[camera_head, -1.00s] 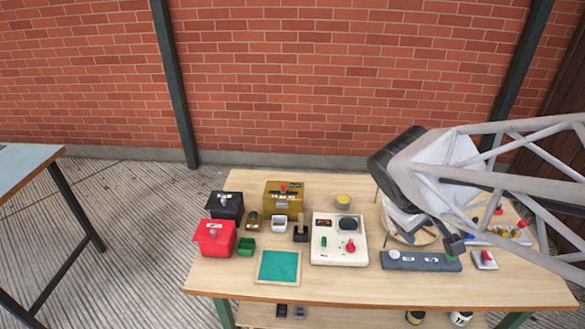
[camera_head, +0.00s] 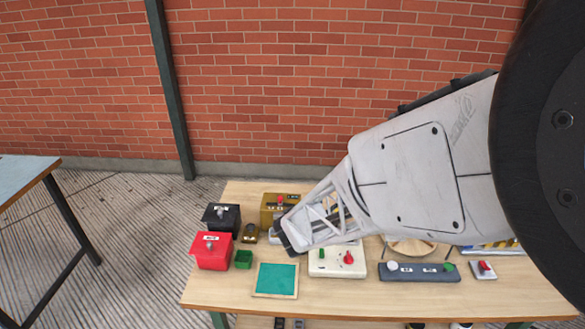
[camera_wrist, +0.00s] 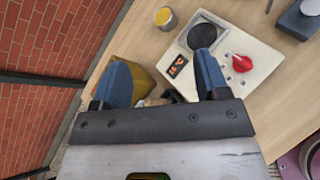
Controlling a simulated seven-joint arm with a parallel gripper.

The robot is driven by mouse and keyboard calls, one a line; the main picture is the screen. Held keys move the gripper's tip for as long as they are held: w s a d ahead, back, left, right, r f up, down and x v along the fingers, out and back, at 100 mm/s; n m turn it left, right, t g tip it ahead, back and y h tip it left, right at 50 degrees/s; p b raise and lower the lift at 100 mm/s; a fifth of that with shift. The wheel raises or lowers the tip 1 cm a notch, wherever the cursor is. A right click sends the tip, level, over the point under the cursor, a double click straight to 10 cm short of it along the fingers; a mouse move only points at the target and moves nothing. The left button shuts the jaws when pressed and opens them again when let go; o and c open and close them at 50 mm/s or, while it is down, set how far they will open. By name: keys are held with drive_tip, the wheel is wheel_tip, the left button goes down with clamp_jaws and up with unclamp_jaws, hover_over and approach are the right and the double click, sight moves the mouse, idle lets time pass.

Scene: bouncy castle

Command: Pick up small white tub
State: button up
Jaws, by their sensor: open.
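The small white tub (camera_head: 274,238) stands on the wooden table between the brass-coloured box and the control panel. In the head view my arm covers most of it, and only a pale sliver shows at its left. I cannot make it out in the wrist view. My gripper (camera_wrist: 163,72) is open, its two blue fingers apart, with no object held between them. In the head view my gripper (camera_head: 287,242) is over the tub's area, its tips hard to make out; I cannot tell its height above the tub.
The brass box (camera_head: 272,209) is close behind my gripper. The white panel (camera_wrist: 226,62) with a red knob is close by. A cup with yellow content (camera_wrist: 165,18) stands behind. Black (camera_head: 221,217) and red (camera_head: 211,251) boxes and a green tub (camera_head: 243,259) are left. A teal-topped tray (camera_head: 275,280) lies in front.

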drive_tip(key=w+a+f+n+t+y, duration=0.1)
drive_tip(key=a+f+n+t+y, duration=0.15)
drive_tip(key=a+f+n, duration=0.45)
drive_tip(key=n+y, duration=0.4)
approach(276, 242)
drive_tip(key=shift+g+h, duration=0.25)
drive_tip(key=w+r, duration=0.1)
drive_tip(key=w+d+r, duration=0.1)
drive_tip(key=w, duration=0.1)
drive_tip(key=shift+w+r, duration=0.15)
drive_tip(key=shift+r, duration=0.05)
drive_tip(key=shift+a+f, duration=0.4)
drive_tip(key=shift+a, duration=0.05)
drive_tip(key=shift+x, duration=1.2)
drive_tip(key=shift+a+x, duration=0.15)
drive_tip(key=shift+x, duration=1.15)
drive_tip(key=shift+a+x, duration=0.15)
drive_tip(key=shift+x, duration=1.1)
drive_tip(key=shift+f, duration=0.1)
